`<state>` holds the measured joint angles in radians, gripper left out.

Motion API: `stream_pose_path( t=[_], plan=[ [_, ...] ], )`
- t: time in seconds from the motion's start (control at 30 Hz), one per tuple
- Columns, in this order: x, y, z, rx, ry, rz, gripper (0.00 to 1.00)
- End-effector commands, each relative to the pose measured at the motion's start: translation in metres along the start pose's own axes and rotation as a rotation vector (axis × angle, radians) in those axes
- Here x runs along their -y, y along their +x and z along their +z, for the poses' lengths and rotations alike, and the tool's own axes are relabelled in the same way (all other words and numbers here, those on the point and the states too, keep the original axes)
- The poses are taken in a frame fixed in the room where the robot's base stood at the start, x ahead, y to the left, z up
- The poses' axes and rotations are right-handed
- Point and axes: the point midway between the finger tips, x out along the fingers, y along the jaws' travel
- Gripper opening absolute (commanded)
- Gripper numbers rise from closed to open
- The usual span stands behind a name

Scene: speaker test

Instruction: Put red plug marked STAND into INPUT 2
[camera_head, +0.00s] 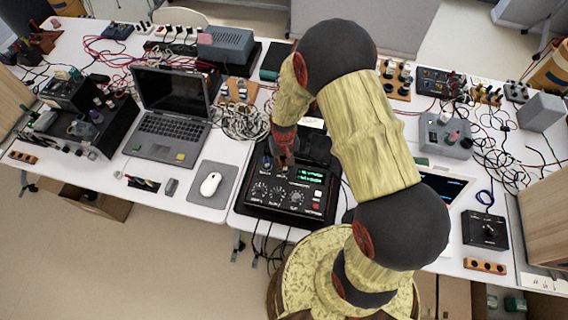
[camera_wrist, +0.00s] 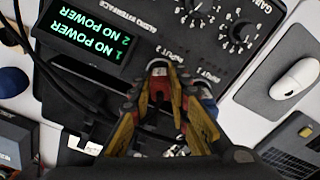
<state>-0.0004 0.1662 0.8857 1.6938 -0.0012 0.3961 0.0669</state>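The black audio interface (camera_head: 291,193) stands on the table in front of my arm, its green display (camera_wrist: 88,38) reading NO POWER for 1 and 2. The INPUT 2 label (camera_wrist: 158,50) shows just beyond my fingertips. My gripper (camera_wrist: 161,74) is over the edge of the interface by that label, shut on a red plug (camera_wrist: 160,87). The fingers hide most of the plug and the INPUT 2 socket; no STAND marking is readable, and I cannot tell whether the plug touches the socket. A blue and white piece (camera_wrist: 207,96) sits near the INPUT 1 label, beside the right finger.
A mouse (camera_head: 210,184) on a grey pad and a laptop (camera_head: 172,112) lie left of the interface. A cable heap (camera_head: 240,121) lies behind it. A black box with a knob (camera_head: 485,229) stands at the right. Black cables hang over the front table edge.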

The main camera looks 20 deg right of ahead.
Motion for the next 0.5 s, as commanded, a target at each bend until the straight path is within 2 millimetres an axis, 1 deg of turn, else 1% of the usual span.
stream_pose_path(
  t=[0.07,0.33,0.5],
  plan=[
    [0.0000,-0.0001,-0.0001,0.000,0.000,0.000,0.23],
    [0.0000,-0.0001,0.0000,0.000,0.000,0.000,0.38],
    [0.0000,0.0000,0.0000,0.000,0.000,0.000,0.39]
  ],
)
